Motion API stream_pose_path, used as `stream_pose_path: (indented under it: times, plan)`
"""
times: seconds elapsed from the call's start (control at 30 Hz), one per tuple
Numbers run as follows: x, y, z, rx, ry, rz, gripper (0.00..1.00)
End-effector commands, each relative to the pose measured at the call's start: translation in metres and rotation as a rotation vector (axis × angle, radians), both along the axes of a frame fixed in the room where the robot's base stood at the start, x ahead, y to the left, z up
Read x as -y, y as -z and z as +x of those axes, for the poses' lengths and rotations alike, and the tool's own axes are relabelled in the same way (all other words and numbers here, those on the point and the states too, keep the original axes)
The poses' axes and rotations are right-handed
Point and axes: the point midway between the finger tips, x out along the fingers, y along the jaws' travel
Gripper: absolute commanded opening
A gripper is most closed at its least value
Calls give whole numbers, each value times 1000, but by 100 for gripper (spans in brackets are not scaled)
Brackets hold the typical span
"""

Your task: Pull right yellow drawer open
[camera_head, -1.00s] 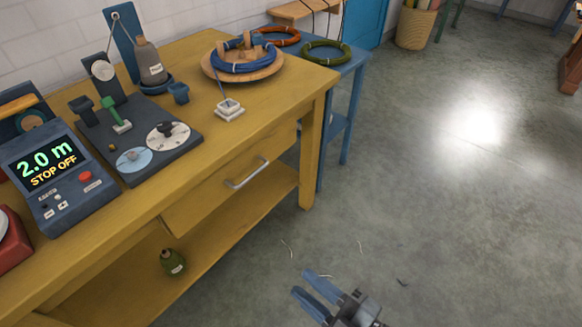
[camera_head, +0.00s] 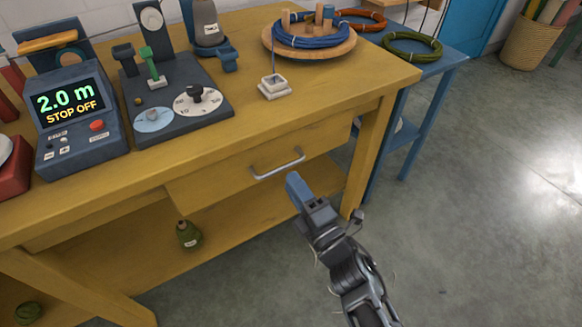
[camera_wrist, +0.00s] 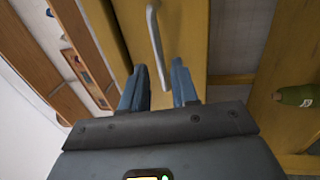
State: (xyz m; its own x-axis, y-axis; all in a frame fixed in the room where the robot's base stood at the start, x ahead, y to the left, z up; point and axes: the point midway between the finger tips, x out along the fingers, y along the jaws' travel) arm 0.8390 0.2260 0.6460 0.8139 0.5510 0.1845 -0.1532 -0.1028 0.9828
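The right yellow drawer (camera_head: 235,184) is shut in the front of the yellow workbench, with a silver bar handle (camera_head: 278,165) on its face. My gripper (camera_head: 298,186) is in front of the drawer, just below and right of the handle in the head view. In the wrist view my gripper (camera_wrist: 158,85) has its two blue fingers apart, with an empty gap between them. The handle (camera_wrist: 156,45) lies beyond the fingertips, roughly in line with the gap, and does not appear to be between the fingers. The drawer front (camera_wrist: 188,40) fills the middle of that view.
On the bench top (camera_head: 330,105) stand a meter reading "2.0 m STOP OFF" (camera_head: 75,110), a dark dial board (camera_head: 175,100) and a round tray (camera_head: 350,45) with a blue coil. A green bottle (camera_head: 189,235) stands on the lower shelf. Floor to the right is open.

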Motion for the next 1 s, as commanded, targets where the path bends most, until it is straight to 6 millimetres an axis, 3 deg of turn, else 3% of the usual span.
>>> stream_pose_path:
  times: [0.3, 0.73, 1.0]
  plan:
    - [-26, -8, 38, 0, 1, 2, 29]
    - [-32, -11, 47, -2, 1, 1, 29]
    - [-31, -11, 47, -3, 0, 2, 4]
